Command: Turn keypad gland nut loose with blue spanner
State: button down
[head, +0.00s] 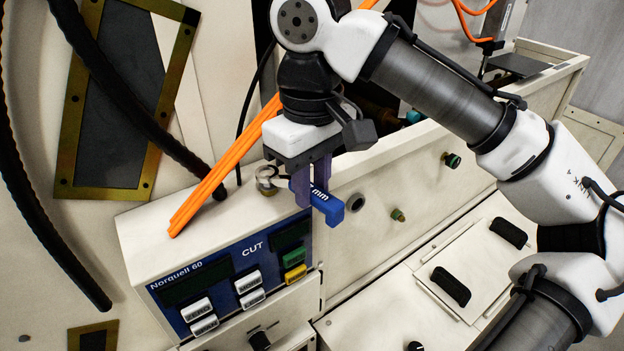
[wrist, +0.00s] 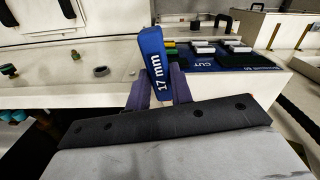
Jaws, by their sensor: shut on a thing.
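The blue spanner (head: 328,206), marked 17 mm, is held by its handle between the purple fingers of my gripper (head: 312,184). Its handle also shows in the wrist view (wrist: 153,62), rising between the fingers. In the head view its metal head (head: 266,180) reaches left over the top edge of the keypad box (head: 150,240). The head is at a small metal fitting on the box top, which looks like the gland nut. I cannot tell whether the jaw is seated around the nut. The wrist view does not show the nut.
The keypad's blue panel (head: 190,283) carries white, green and yellow buttons. Orange rods (head: 222,165) and a black cable (head: 247,110) pass close left of the spanner head. A round port (head: 355,202) is right of the handle. Black handles (head: 451,287) stand on the lower cover.

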jog(key=shift+f, duration=0.2)
jog(key=shift+f, duration=0.4)
jog(key=shift+f, duration=0.1)
dwell(0.4)
jog(key=shift+w+d+n, duration=0.45)
jog(key=shift+w+n, duration=0.15)
jog(key=shift+n, duration=0.3)
jog(key=shift+w+d+n, duration=0.45)
jog(key=shift+w+n, duration=0.1)
jog(key=shift+n, duration=0.35)
jog(key=shift+w+d+f+n, duration=0.1)
jog(key=shift+w+d+n, duration=0.2)
jog(key=shift+w+n, duration=0.5)
jog(key=shift+w+d+n, duration=0.25)
jog(key=shift+w+n, duration=0.35)
jog(key=shift+n, duration=0.3)
